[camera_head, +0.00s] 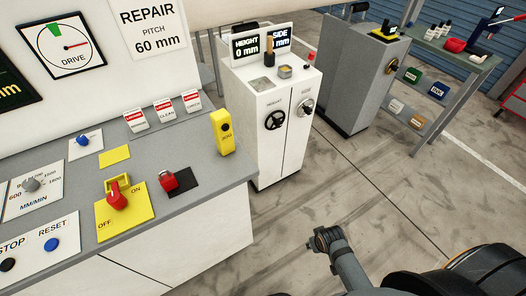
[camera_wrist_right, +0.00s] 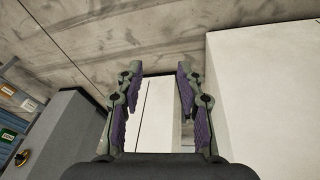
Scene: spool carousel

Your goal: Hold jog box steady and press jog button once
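The yellow jog box (camera_head: 222,134) stands upright at the right end of the grey console top in the head view. Its dark round button (camera_head: 226,127) is on the face turned towards the viewer, and nothing touches the box. My right gripper (camera_wrist_right: 158,70) is open and empty in the right wrist view, its two purple-padded fingers well apart. The jog box cannot be made out in that view. In the head view a grey part of my arm (camera_head: 345,262) reaches in from the lower right, apart from the console. My left gripper is not in view.
Open floor (camera_head: 370,180) lies to the right.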

